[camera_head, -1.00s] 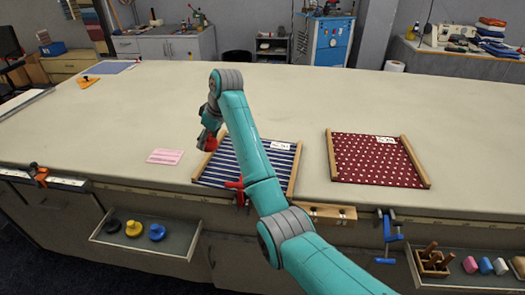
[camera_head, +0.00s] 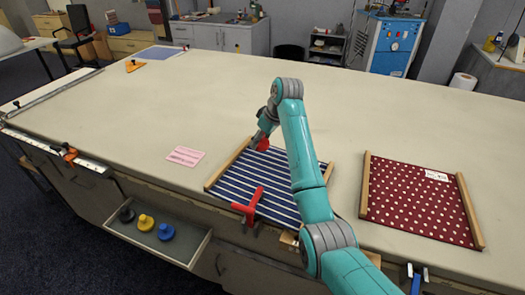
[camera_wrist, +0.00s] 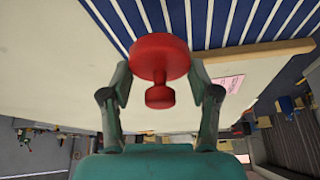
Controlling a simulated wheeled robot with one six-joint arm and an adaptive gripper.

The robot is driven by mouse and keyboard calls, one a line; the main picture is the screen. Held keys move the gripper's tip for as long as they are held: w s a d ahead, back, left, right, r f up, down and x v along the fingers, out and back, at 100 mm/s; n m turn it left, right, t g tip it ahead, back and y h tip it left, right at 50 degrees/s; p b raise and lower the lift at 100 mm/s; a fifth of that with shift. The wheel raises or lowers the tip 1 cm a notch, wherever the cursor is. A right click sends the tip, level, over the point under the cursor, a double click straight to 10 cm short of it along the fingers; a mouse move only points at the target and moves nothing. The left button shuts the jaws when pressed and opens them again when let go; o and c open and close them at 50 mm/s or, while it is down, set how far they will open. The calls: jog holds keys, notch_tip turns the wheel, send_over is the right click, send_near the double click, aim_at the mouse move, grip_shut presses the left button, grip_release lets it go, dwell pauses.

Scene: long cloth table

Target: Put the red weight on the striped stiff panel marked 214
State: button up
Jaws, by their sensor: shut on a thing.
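The red weight (camera_head: 263,145), a disc with a knob, is at the back left corner of the blue-and-white striped panel (camera_head: 285,192). My gripper (camera_head: 262,139) is shut on it. In the wrist view the weight (camera_wrist: 160,58) sits between my two fingers, its disc partly overlapping the stripes (camera_wrist: 235,25). I cannot tell whether the weight touches the panel or hangs just above it. The panel has wooden bars at its sides and lies near the table's front edge. My arm covers part of its right side, and no number on it can be read.
A red clamp (camera_head: 248,206) stands at the panel's front edge. A dotted red panel (camera_head: 415,205) with a white label lies to the right, a pink card (camera_head: 185,156) to the left. An open drawer (camera_head: 196,247) below holds black, yellow and blue weights.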

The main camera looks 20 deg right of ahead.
aim_at(261, 157)
jog(key=shift+a+f, duration=0.1)
jog(key=shift+f, duration=2.25)
jog(key=o, duration=1.6)
jog(key=shift+f, duration=0.15)
jog(key=v, duration=1.2)
